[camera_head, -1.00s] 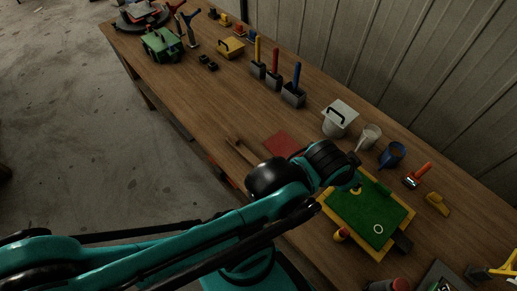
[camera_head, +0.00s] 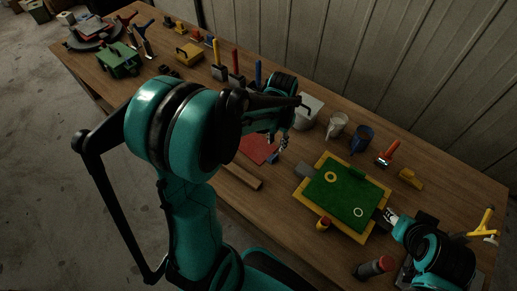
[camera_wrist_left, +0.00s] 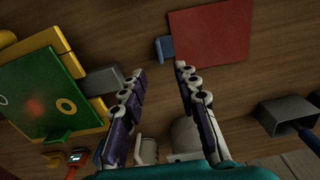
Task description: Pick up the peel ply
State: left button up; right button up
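The peel ply appears to be the flat red sheet (camera_head: 256,149) with a small blue tab (camera_head: 273,158) at one edge; it lies on the wooden table. My left arm hides part of it in the head view. In the left wrist view the red sheet (camera_wrist_left: 208,38) and blue tab (camera_wrist_left: 165,48) lie beyond my fingertips. My left gripper (camera_head: 281,142) is above the table near the tab, its fingers (camera_wrist_left: 162,72) apart with nothing between them. My right gripper (camera_head: 389,216) is at the right side of the green mould (camera_head: 338,195); its finger opening is unclear.
The mould has a yellow frame and grey tabs at its ends. A white bucket (camera_head: 308,112), a white cup (camera_head: 337,125) and a blue cup (camera_head: 361,138) stand behind. A wooden stick (camera_head: 243,176) lies in front of the sheet. A red-capped cylinder (camera_head: 374,267) lies near the front edge.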

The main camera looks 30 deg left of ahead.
aim_at(275, 156)
pick_arm(q)
notch_tip(275, 156, down, 3)
jog(key=shift+f+b, duration=0.1)
jog(key=shift+b, duration=0.45)
jog(key=f+b, duration=0.2)
jog(key=f, duration=0.2)
jog(key=shift+s+f, duration=0.1)
jog(key=shift+s, duration=0.1)
jog(key=shift+f+b, duration=0.3)
jog(key=shift+f, duration=0.1)
jog(key=shift+r, duration=0.1)
jog(key=shift+c, duration=0.9)
grip_shut()
